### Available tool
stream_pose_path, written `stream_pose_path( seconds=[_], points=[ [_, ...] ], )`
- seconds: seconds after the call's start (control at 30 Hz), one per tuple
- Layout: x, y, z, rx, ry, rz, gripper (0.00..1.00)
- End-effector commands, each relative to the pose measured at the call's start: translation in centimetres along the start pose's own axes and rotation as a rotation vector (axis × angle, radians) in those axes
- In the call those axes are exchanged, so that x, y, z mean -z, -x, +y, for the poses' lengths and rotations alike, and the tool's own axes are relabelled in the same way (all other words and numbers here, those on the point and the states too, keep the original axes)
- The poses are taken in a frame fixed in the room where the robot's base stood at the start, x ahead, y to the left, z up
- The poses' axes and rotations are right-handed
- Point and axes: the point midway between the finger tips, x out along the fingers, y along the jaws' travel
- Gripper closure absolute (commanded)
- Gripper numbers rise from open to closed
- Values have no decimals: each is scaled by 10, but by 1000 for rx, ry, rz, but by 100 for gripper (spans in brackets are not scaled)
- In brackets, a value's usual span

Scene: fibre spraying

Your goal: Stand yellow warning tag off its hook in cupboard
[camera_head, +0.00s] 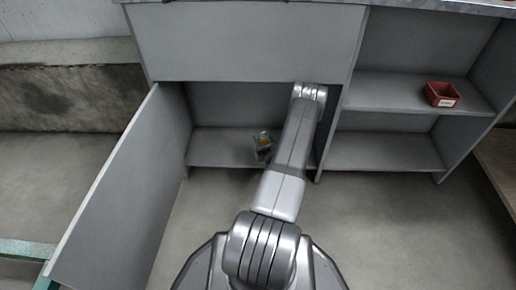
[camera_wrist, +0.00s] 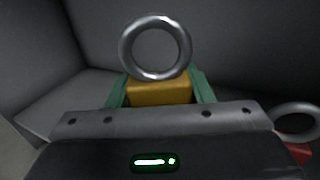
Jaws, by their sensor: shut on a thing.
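The yellow warning tag (camera_wrist: 160,92) sits between the green fingers of my gripper (camera_wrist: 160,88) in the wrist view, with a metal ring (camera_wrist: 126,45) at its top end. My gripper is shut on it. I cannot tell whether the tag touches the shelf. The hook is not clearly seen.
The cupboard door (camera_head: 125,195) stands open at the left. In the wrist view a second ring (camera_wrist: 297,122) and a red thing (camera_wrist: 300,153) are close at the right. Open shelves (camera_head: 400,90) with a red bin (camera_head: 441,95) stand right of the cupboard.

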Motion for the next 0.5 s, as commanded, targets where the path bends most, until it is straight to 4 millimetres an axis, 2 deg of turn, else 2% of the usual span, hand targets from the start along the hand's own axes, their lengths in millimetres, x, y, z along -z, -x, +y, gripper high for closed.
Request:
stream_pose_path(
  seconds=[0.03,0.1,0.27,0.4,0.5],
  points=[
    [16,0,0,0,-1,1,81],
    [27,0,0,0,0,0,81],
    [40,0,0,0,0,-1,81],
    [62,0,0,0,0,0,81],
    [70,0,0,0,0,-1,81]
  ],
)
